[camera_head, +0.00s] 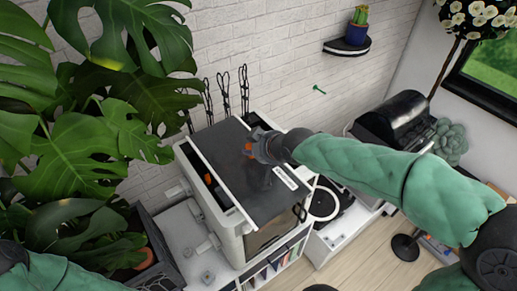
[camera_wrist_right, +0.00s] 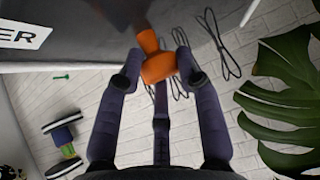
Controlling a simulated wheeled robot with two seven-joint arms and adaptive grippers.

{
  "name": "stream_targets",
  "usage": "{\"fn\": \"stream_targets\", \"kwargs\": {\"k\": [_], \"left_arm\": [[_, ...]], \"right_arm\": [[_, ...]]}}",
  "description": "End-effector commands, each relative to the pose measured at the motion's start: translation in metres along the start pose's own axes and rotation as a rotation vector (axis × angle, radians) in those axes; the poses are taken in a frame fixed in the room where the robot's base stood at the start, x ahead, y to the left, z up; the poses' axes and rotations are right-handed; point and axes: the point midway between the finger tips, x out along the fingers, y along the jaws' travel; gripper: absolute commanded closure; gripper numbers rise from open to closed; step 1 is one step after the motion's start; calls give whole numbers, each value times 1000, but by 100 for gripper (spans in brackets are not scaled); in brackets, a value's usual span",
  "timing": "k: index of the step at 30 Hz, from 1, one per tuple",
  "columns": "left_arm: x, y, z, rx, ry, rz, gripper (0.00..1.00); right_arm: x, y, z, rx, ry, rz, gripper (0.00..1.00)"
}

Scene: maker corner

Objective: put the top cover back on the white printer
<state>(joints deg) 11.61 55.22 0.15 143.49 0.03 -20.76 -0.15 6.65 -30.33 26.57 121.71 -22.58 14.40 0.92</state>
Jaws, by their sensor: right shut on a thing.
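The white printer (camera_head: 233,245) stands on a white cabinet, left of the picture's middle in the head view. Its top cover (camera_head: 222,154), a dark panel with a pale label, is over the printer's top, shifted to the right. A strip of the open top shows on the left, with orange parts inside. I cannot tell whether the cover touches the frame. My right gripper (camera_head: 252,148) is shut on the cover's orange knob (camera_wrist_right: 156,65), with a finger on each side in the wrist view. The cover's dark face (camera_wrist_right: 100,22) fills the top of that view. My left gripper is out of view.
A large leafy plant (camera_head: 75,150) in a dark planter crowds the left side. Black cables (camera_head: 225,95) hang on the brick wall behind the printer. A dark machine (camera_head: 393,115) stands at the right. A wall shelf (camera_head: 346,48) holds a cactus pot.

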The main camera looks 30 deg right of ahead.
Motion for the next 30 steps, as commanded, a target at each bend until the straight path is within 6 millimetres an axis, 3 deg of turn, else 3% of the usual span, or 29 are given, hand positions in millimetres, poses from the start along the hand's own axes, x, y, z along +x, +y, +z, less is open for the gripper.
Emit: {"fn": "stream_targets", "kwargs": {"k": [6, 11, 18, 26, 30], "left_arm": [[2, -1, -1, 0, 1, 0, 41], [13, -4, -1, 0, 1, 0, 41], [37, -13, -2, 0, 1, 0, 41], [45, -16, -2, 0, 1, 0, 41], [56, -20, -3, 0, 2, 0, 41]], "right_arm": [[26, 26, -3, 6, 0, 5, 100], [45, 42, -5, 5, 1, 4, 100], [83, 64, 9, 4, 2, 4, 100], [99, 74, 12, 2, 2, 3, 100], [115, 79, 24, 2, 1, 2, 100]]}}
